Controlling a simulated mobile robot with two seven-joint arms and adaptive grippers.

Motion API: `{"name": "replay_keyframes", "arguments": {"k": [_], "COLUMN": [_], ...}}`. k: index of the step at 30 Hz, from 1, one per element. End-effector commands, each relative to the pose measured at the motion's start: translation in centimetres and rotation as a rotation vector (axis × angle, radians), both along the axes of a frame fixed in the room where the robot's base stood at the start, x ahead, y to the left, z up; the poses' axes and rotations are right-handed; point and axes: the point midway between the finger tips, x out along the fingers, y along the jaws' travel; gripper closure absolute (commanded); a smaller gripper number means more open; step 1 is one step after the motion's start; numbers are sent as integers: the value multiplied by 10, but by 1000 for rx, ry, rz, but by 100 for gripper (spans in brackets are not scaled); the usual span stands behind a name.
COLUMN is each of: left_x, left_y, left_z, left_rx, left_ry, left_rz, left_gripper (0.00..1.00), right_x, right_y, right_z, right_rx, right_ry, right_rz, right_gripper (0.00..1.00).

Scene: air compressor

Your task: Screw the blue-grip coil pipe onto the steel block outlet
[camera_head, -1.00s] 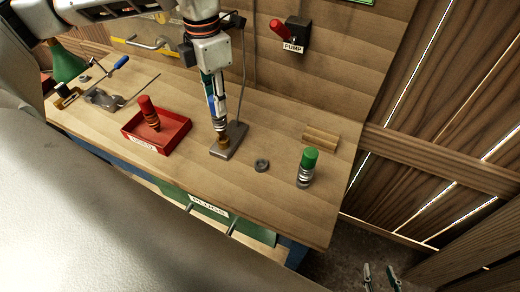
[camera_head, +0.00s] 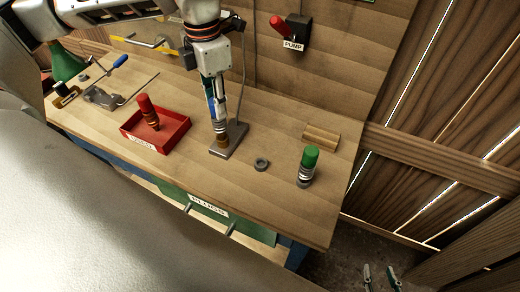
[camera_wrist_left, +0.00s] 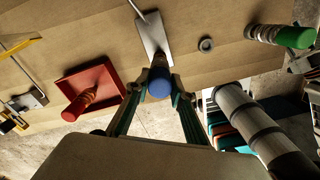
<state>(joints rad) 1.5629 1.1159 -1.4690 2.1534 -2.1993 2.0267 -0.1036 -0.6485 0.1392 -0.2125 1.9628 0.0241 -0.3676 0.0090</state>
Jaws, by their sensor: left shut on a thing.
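The blue-grip coil pipe (camera_head: 221,128) stands about upright at the steel block (camera_head: 224,150), its lower end meeting the block's top. Whether the thread is engaged cannot be seen. My left gripper (camera_head: 217,104) is above the block, with its fingers pointing down and shut around the pipe's grip. In the left wrist view the blue grip end (camera_wrist_left: 159,86) sits between the fingertips, with the steel block (camera_wrist_left: 151,35) beyond it. My right gripper (camera_head: 380,277) is low at the right, away from the bench, its fingers apart and empty.
A red tray (camera_head: 174,134) holds a red-grip pipe (camera_head: 148,111). A green-topped pipe (camera_head: 308,165) stands right of the block, with a dark ring (camera_head: 261,163) between them. A wooden piece (camera_head: 321,140) lies behind. The PUMP switch (camera_head: 292,32) is on the wall.

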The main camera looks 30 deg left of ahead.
Motion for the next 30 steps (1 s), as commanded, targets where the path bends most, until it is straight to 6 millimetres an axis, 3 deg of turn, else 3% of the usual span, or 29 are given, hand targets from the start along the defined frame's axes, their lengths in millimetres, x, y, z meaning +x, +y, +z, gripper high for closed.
{"name": "replay_keyframes", "arguments": {"k": [19,20,22,30], "left_x": [0,0,0,0], "left_y": [0,0,0,0], "left_z": [-13,-13,-13,-13], "left_rx": [0,0,0,0], "left_ry": [-1,-1,0,0], "left_rz": [0,0,0,0], "left_gripper": [100,75,58,55], "right_x": [-1,-1,-1,-1], "right_y": [0,0,0,0], "right_z": [-10,-10,-10,-10], "right_rx": [-1,-1,-1,-1], "right_ry": [5,5,5,4], "right_rz": [0,0,0,0], "right_gripper": [64,64,64,64]}}
